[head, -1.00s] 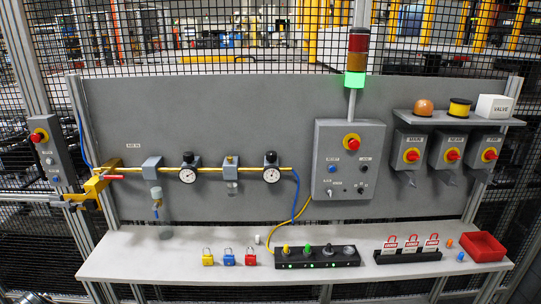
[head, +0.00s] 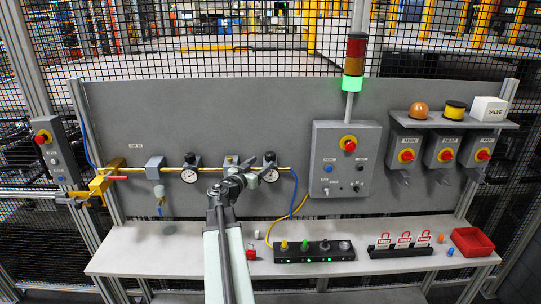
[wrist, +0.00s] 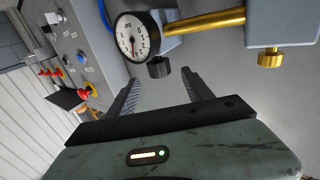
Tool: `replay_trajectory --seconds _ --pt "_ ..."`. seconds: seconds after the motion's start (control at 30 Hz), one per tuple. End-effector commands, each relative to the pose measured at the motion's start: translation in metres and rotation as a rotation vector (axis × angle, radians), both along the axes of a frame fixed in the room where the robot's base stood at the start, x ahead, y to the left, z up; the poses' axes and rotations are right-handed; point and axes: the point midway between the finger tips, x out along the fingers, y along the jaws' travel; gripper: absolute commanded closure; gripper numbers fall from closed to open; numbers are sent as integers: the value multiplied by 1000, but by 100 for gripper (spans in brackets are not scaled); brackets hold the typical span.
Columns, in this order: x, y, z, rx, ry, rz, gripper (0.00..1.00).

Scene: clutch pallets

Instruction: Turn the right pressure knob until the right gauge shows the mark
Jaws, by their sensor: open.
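The right pressure knob (head: 270,157) is a short black cylinder on top of the right regulator. In the wrist view the knob (wrist: 159,67) appears just beyond the gap between my fingertips, apart from both. The right gauge (wrist: 137,37) is a white dial with a black rim beside the knob. A thin reddish line shows on its dial; I cannot tell the exact reading or the mark. In the head view my gripper partly hides this gauge (head: 271,175). My gripper (head: 259,174) is open and empty, and its two dark fingers (wrist: 160,76) point toward the knob.
A brass pipe (wrist: 205,20) leads to a grey unit with a brass knob (wrist: 270,59). The left gauge (head: 189,176) has its own black knob (head: 189,158). The control box (head: 345,145) stands right of the regulator. A bench (head: 150,262) with padlocks and tags lies below.

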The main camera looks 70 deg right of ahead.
Motion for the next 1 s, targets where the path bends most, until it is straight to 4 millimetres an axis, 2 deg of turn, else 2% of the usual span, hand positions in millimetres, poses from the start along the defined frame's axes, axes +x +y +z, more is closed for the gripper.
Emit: replay_trajectory --seconds 0.4,0.5,0.7,0.77,0.9,0.93,1.0 --pt "-11 -67 0 2 1 -3 41" --pt "-13 -74 0 2 1 -2 41" --pt "-14 -74 -1 2 1 -1 41" --pt "-14 -74 -1 2 1 -1 54" --pt "-14 -74 -1 2 1 -1 93" --pt "-14 -74 -1 2 1 -1 100" --pt "-13 -80 0 2 1 0 100"
